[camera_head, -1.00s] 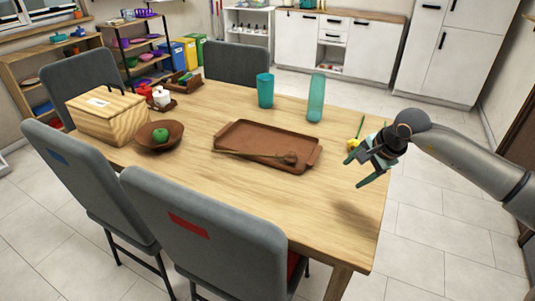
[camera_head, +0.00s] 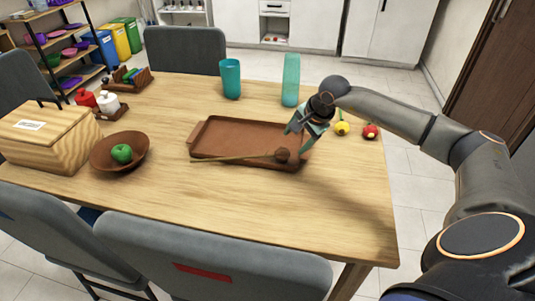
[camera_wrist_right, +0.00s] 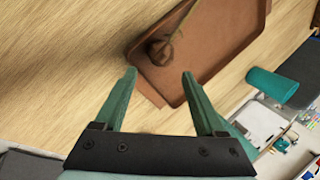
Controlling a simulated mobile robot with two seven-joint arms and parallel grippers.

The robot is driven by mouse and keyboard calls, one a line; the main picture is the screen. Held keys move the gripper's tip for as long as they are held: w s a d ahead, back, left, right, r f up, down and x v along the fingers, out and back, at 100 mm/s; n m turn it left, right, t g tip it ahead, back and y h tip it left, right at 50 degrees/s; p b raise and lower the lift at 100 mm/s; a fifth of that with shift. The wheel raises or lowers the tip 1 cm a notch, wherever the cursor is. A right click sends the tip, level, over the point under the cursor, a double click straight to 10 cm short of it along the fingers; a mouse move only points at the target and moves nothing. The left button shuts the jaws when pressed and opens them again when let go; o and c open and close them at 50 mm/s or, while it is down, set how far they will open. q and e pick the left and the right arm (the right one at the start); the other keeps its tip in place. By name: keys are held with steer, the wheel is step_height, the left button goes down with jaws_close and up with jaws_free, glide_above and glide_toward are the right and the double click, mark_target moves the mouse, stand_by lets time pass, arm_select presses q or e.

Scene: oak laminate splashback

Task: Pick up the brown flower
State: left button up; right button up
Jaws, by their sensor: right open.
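The brown flower (camera_head: 283,155) has a round brown head and a long thin tan stem. It lies on a brown tray (camera_head: 205,126), its head near the tray's right front corner and its stem reaching left over the front rim. My right gripper (camera_head: 298,138) is open and empty, above the tray's right end and close to the flower head. In the right wrist view, the flower head (camera_wrist_right: 160,48) shows just beyond the gap between the two teal fingers (camera_wrist_right: 158,76), with no contact to be seen. My left gripper is not in view.
A teal cup (camera_head: 230,80) and a tall teal glass (camera_head: 291,80) stand behind the tray. A yellow item (camera_head: 342,128) and a red item (camera_head: 370,131) lie right of it. A brown bowl (camera_head: 104,160) with a green apple (camera_head: 121,153) and a wooden box (camera_head: 50,150) stand left.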

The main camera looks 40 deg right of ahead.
mark_target(284, 152)
steer(key=x, duration=0.9)
steer(key=shift+w, duration=0.15)
steer(key=shift+r, duration=0.1)
jaws_close()
steer(key=shift+r, duration=0.1)
